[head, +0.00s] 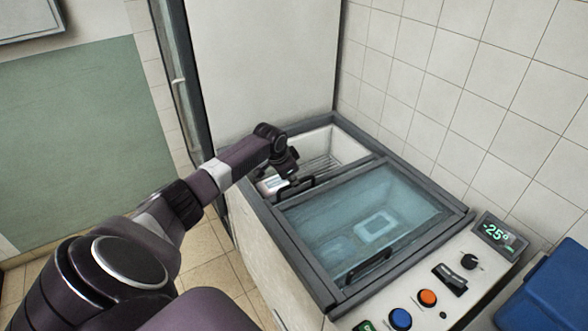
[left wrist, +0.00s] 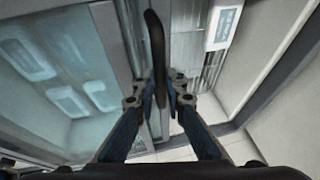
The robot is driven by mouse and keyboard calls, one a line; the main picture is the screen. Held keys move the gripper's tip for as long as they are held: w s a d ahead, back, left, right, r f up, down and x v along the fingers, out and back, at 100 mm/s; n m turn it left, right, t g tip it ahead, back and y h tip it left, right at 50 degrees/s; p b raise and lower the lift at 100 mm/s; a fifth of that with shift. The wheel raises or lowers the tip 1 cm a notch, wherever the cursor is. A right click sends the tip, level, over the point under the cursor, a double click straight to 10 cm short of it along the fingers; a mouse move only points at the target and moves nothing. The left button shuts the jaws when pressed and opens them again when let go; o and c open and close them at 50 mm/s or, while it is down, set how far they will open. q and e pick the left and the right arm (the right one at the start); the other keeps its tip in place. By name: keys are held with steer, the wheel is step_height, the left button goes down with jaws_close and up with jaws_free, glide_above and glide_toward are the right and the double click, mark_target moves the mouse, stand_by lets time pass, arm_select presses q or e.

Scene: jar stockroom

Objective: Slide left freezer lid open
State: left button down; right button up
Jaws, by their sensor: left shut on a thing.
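The chest freezer (head: 345,128) has a grey frame and sliding glass lids. The left freezer lid's dark bar handle (head: 298,189) stands beside the open bay, and it also shows in the left wrist view (left wrist: 154,40). My left gripper (head: 288,177) is shut on this handle, with its fingers on either side of it in the left wrist view (left wrist: 158,88). The left lid appears to lie over the same half as the right glass lid (head: 415,205), so their glass is hard to tell apart. My right gripper is not in view.
The open bay's white wall (head: 340,143) surrounds a slatted rack and a pale box with a blue label (left wrist: 226,24). A second handle (head: 369,266) is near the control panel (head: 450,270). A blue bin (head: 553,290) stands at right; a tiled wall is behind.

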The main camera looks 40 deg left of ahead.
arm_select(q)
steer(key=c, duration=2)
jaws_free()
steer(key=shift+o, duration=0.2)
steer(key=shift+r, duration=0.1)
steer(key=v, duration=1.1)
steer(key=shift+s+r, duration=0.2)
steer(key=shift+r, duration=0.2)
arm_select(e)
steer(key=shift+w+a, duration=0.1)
